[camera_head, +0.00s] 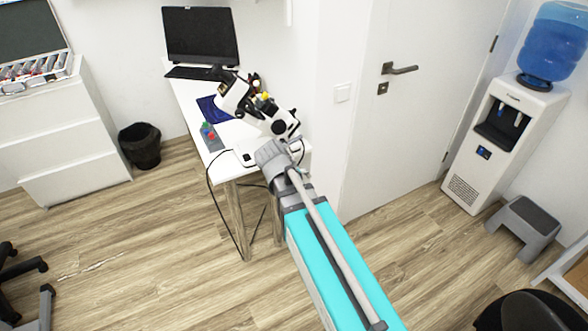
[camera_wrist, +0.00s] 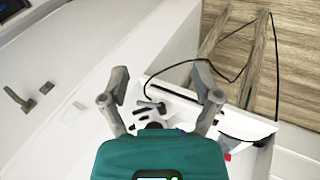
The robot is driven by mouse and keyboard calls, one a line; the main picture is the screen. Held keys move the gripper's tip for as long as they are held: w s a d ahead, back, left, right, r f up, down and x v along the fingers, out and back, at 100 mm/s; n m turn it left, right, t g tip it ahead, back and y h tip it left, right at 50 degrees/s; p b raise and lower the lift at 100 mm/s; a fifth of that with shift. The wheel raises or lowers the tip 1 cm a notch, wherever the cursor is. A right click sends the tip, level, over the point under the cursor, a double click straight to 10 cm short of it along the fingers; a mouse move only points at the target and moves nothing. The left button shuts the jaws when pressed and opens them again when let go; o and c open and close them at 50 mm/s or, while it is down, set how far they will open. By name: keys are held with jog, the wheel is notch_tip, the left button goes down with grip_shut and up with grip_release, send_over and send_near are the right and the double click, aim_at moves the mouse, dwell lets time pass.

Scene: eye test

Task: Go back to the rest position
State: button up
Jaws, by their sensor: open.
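My gripper (camera_wrist: 162,85) shows in the wrist view with its two grey fingers spread apart and nothing between them. Its teal body fills the bottom middle of that view. A small white and black object shows beyond the fingers, partly hidden by the gripper. In the head view my turquoise arm reaches up from the bottom toward the front edge of the white desk (camera_head: 232,163). The gripper's fingers cannot be made out clearly there.
A white and black microscope (camera_head: 236,97), a dark monitor (camera_head: 201,37) and small coloured items (camera_head: 208,131) are on the desk. A black cable hangs by the desk legs. A bin (camera_head: 140,146) stands left, a door and water dispenser (camera_head: 500,140) right.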

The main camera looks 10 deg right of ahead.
jog(key=s+m+g+y+p, duration=0.2)
jog(key=s+y, duration=0.3)
jog(key=s, duration=0.4)
jog(key=shift+s+d+r+g+p, duration=0.2)
jog(key=shift+d+r+g+p, duration=0.15)
jog(key=shift+g+p, duration=0.3)
dwell(2.5)
